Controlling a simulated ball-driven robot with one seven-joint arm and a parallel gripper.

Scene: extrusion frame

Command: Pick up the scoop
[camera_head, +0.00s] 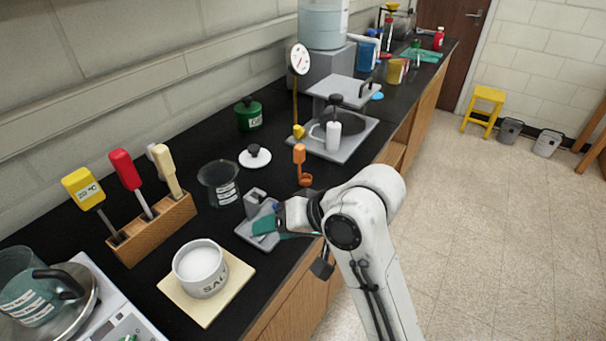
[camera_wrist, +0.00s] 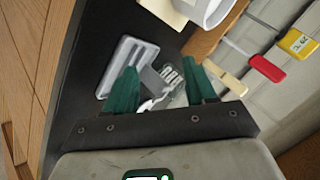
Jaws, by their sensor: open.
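My gripper (camera_head: 264,232) has teal fingers and reaches over a grey rest (camera_head: 243,235) near the counter's front edge. In the wrist view the fingers (camera_wrist: 163,90) stand apart with a gap between them. A small shiny metal piece (camera_wrist: 152,103) shows in that gap; it may be part of the scoop, but its shape is partly hidden. The grey rest (camera_wrist: 118,68) lies beyond the left finger. In the head view the gripper covers part of the rest, and I cannot make out the scoop there. I cannot tell whether the fingers touch anything.
A glass beaker (camera_head: 218,184) stands close behind the rest. A white pot (camera_head: 200,266) sits on a pale board at the lower left, near a wooden tool block (camera_head: 152,232). Floor is open at right.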

